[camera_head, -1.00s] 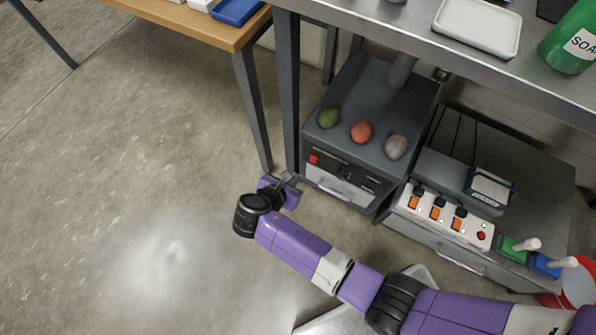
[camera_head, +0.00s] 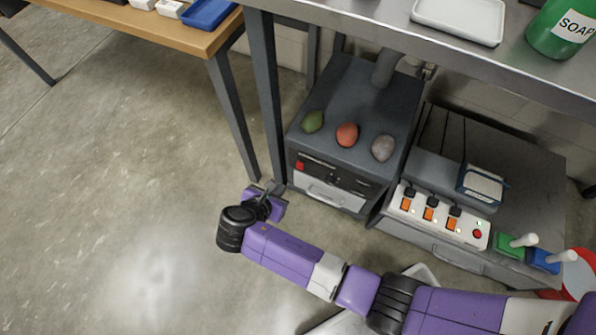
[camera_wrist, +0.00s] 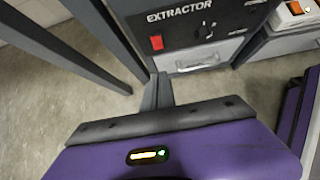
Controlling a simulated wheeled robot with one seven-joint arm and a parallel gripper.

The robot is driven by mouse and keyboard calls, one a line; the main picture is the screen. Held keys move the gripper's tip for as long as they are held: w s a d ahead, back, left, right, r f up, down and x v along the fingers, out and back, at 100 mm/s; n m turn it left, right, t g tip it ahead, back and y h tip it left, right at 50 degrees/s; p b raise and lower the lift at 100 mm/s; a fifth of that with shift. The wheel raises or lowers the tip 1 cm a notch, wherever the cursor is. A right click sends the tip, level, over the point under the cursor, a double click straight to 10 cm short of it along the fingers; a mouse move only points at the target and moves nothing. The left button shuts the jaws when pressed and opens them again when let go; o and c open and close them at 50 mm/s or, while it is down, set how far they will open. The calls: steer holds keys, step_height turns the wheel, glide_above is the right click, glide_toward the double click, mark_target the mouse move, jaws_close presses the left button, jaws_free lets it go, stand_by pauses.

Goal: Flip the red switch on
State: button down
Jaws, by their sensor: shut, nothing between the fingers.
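In the wrist view the red switch (camera_wrist: 156,43) shows below the word EXTRACTOR. My gripper (camera_head: 268,190) is shut and empty, in front of and a little left of the extractor box (camera_head: 352,112), lower than the switch in the picture. In the wrist view the fingers of my gripper (camera_wrist: 158,88) point toward the panel and end just below the switch, apparently short of it. Whether the switch is on or off I cannot tell.
Dark table legs (camera_head: 268,110) stand just left of the box. A power strip (camera_head: 437,217) with orange switches and a red button lies to the right. Three egg-shaped objects rest on the box. Open floor (camera_head: 120,180) lies to the left.

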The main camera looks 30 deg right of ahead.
mark_target(300, 165)
steer(key=shift+s+a, duration=0.15)
steer(key=shift+s, duration=0.05)
steer(key=w+d+r+b+x, duration=0.1)
steer(key=b+x, duration=0.5)
steer(key=x, duration=0.7)
steer(key=shift+d+r, duration=0.2)
steer(key=shift+r, duration=0.15)
